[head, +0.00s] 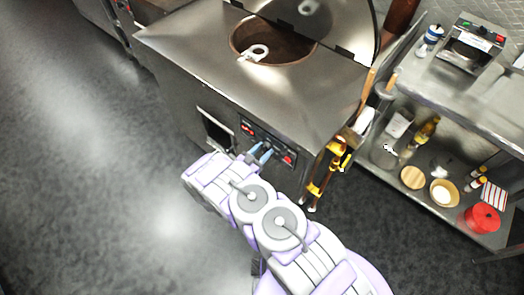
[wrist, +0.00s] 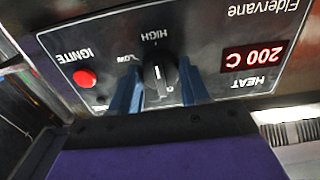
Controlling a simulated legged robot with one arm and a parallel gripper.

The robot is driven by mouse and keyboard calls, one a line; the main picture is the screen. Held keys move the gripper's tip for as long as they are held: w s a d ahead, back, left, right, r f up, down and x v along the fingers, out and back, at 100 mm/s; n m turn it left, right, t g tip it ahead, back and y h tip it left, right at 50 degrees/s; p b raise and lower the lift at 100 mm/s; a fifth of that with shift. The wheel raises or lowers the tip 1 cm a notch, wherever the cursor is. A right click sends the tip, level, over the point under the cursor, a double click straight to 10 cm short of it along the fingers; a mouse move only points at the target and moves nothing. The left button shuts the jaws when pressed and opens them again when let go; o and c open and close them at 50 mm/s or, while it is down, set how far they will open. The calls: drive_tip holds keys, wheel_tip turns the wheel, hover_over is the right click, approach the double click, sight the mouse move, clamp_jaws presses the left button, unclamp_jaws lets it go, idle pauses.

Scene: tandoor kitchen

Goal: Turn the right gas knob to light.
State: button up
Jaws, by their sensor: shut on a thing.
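The black gas knob (wrist: 158,73) sits on the dark control panel in the wrist view, with the panel's lettering upside down. A short white pointer mark shows on its face, below the HIGH label. My gripper (wrist: 160,84) has its two blue fingers on either side of the knob, shut on it. In the head view my gripper (head: 261,153) is at the front panel of the steel tandoor (head: 195,65), and its fingers hide the knob there. No second knob is clearly visible.
A red IGNITE button (wrist: 85,78) is left of the knob and a red 200 C display (wrist: 253,57) is right of it. A steel shelf (head: 462,95) stands further right.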

drive_tip(key=shift+a, duration=0.1)
drive_tip(key=shift+c, duration=0.8)
drive_tip(key=shift+n, duration=0.3)
drive_tip(key=n+b, duration=0.3)
drive_tip(key=n, duration=2)
drive_tip(key=shift+f, duration=0.15)
drive_tip(key=o, duration=1.1)
drive_tip(key=shift+c, duration=0.2)
